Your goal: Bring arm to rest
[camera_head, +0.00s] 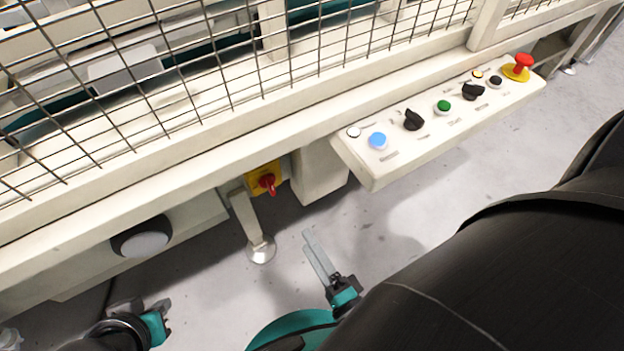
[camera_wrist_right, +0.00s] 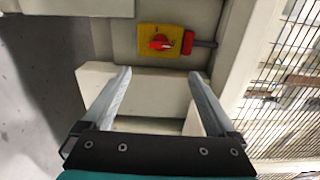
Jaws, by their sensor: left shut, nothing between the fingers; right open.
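My right gripper (camera_head: 308,238) hangs over the grey floor in front of the machine, its two long grey fingers pointing up in the head view. In the right wrist view the same gripper (camera_wrist_right: 158,78) is open, with the fingers apart and nothing between them. My left gripper (camera_head: 142,306) is low at the bottom left of the head view, shut and empty, and partly hidden by its own wrist. Neither gripper visibly touches anything.
A cream machine frame with wire mesh (camera_head: 210,75) spans the top. A control panel (camera_head: 375,170) with buttons and a red emergency stop (camera_head: 523,62) juts out. A yellow-red switch (camera_head: 264,180), also in the wrist view (camera_wrist_right: 160,42), and a machine foot (camera_head: 260,250) are near my right gripper.

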